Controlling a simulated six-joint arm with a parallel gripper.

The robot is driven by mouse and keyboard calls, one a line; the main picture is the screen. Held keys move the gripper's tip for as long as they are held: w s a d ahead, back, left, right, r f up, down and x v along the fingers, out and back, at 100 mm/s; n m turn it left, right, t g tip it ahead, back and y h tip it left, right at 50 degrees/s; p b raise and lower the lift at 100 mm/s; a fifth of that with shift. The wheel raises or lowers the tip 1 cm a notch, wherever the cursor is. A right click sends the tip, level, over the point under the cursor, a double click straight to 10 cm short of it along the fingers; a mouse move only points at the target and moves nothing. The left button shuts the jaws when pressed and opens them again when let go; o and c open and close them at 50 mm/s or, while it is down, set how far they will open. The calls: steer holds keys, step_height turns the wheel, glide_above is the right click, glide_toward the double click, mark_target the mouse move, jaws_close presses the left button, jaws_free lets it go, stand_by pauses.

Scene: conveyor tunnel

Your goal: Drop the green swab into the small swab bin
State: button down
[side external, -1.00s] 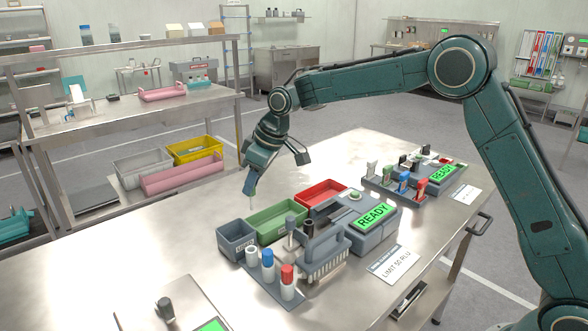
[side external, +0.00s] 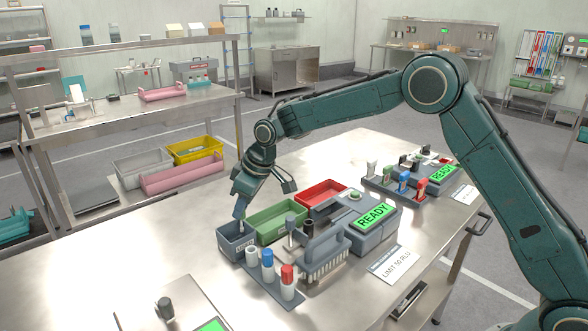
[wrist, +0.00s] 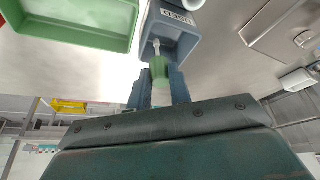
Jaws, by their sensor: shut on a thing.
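My gripper (side external: 241,204) is shut on the green swab, just above the small grey swab bin (side external: 234,248). In the wrist view the green swab (wrist: 159,70) sits between the two fingers of my gripper (wrist: 158,88). Its pale tip points into the opening of the grey bin (wrist: 176,33), which has a label reading "USED" on its wall. In the side view the fingers and the swab's lower end are small, and I cannot tell how deep the tip reaches.
A green tray (side external: 277,222) stands right beside the bin, with a red tray (side external: 322,194) behind it. A rack of capped tubes (side external: 268,263) stands in front. A grey device with a READY screen (side external: 374,214) is to the right. The table left of the bin is clear.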

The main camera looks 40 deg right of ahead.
steer(key=shift+f, duration=1.5)
steer(key=c, duration=1.2)
jaws_free()
steer(key=v, duration=1.4)
steer(key=shift+s, duration=0.15)
